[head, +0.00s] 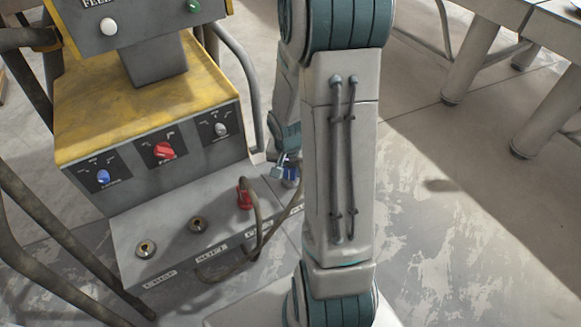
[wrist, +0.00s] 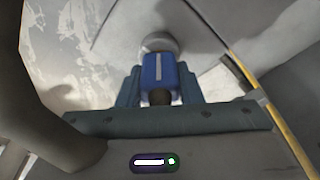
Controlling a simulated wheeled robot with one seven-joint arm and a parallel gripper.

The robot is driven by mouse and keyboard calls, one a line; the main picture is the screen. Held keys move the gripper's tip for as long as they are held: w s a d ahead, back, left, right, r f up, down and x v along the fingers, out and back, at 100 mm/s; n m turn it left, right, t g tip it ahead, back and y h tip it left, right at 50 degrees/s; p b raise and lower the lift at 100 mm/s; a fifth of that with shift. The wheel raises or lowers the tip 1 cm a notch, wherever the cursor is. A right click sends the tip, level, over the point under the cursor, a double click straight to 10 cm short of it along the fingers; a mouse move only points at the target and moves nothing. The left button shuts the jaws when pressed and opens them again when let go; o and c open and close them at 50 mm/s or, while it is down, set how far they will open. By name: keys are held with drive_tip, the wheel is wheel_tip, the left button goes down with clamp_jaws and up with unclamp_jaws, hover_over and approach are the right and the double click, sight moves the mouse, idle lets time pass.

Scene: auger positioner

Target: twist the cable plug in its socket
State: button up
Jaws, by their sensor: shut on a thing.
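In the wrist view a blue cable plug (wrist: 158,72) with a pale stripe sits between the two teal fingers of my gripper (wrist: 159,86). My gripper is shut on it. The plug's far end meets a round grey socket (wrist: 158,43); how deep it sits cannot be told. A dark round end of the plug faces the camera. In the head view the blue plug (head: 291,174) shows only in part at the right end of the lower ledge. My gripper (head: 283,168) is beside it, mostly hidden behind my arm.
A red plug (head: 244,196) with a looping cable (head: 258,228) stands close to the left. Two brass sockets (head: 146,248) (head: 196,224) on the ledge are empty. The machine's knob panel (head: 160,150) rises behind. A grey bench (head: 500,30) stands at the upper right; floor between is clear.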

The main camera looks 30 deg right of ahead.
drive_tip(key=n+p, duration=0.2)
drive_tip(key=n, duration=0.1)
drive_tip(key=shift+r+p, duration=0.1)
drive_tip(key=shift+p, duration=0.2)
drive_tip(key=shift+n+y+p, duration=0.3)
drive_tip(key=shift+n+p, duration=0.1)
drive_tip(key=shift+n, duration=0.5)
drive_tip(key=o, duration=1.1)
drive_tip(key=shift+o, duration=0.2)
wheel_tip(320, 180, up, 14)
drive_tip(key=s+p, duration=0.2)
drive_tip(key=p, duration=0.4)
drive_tip(key=shift+a+f, duration=0.25)
drive_tip(key=shift+a, duration=0.15)
